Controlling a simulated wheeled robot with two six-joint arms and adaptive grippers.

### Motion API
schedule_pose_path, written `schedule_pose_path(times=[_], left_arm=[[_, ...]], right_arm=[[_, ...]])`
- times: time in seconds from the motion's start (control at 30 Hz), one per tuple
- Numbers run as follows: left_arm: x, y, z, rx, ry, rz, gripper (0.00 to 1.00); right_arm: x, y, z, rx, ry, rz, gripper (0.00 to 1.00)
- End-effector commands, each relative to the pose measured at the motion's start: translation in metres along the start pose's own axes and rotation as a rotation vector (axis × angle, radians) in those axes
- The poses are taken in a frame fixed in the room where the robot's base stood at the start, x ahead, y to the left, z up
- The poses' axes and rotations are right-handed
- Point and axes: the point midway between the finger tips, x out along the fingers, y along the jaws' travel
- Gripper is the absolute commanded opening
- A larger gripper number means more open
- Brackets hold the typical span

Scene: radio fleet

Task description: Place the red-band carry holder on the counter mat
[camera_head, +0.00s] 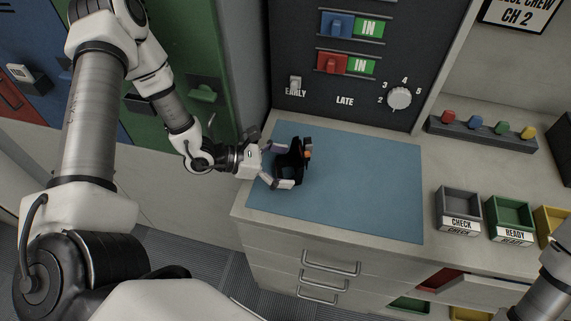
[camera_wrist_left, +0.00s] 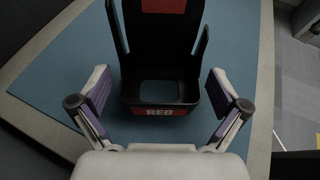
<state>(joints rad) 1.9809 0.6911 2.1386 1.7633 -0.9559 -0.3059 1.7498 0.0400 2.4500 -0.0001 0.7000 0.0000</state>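The red-band carry holder (camera_head: 297,160) is a black open frame on the left part of the blue counter mat (camera_head: 370,190). In the left wrist view the holder (camera_wrist_left: 160,85) stands on the mat (camera_wrist_left: 62,75), with a red label reading RED on its near edge and a red patch on its back. My left gripper (camera_head: 279,165) is at the holder, one finger to each side. In the wrist view its fingers (camera_wrist_left: 160,92) are spread wider than the holder, with gaps on both sides. My right gripper is out of view; only part of my right arm shows.
A dark panel with switches and a dial (camera_head: 399,98) rises behind the mat. A grey CHECK tray (camera_head: 459,204) and a green READY tray (camera_head: 511,217) stand to the right. A rack with coloured knobs (camera_head: 482,135) is behind them. The mat's right half is clear.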

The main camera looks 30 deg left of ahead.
Motion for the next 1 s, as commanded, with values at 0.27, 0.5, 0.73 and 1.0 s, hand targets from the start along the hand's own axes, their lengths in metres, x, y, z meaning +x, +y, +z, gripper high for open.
schedule_pose_path(times=[0.27, 0.5, 0.73, 1.0], left_arm=[[-0.001, 0.0, 0.002, 0.0, 0.0, 0.0, 1.0], [-0.023, 0.002, 0.004, -0.004, -0.005, 0.007, 1.0], [-0.064, 0.002, 0.008, -0.002, -0.007, 0.006, 1.0], [-0.11, 0.001, 0.012, -0.002, -0.002, 0.006, 1.0]], right_arm=[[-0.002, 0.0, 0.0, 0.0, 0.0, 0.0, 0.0], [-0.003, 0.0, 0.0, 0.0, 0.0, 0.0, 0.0], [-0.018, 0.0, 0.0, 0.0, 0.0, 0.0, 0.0], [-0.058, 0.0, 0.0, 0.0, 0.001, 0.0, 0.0]])
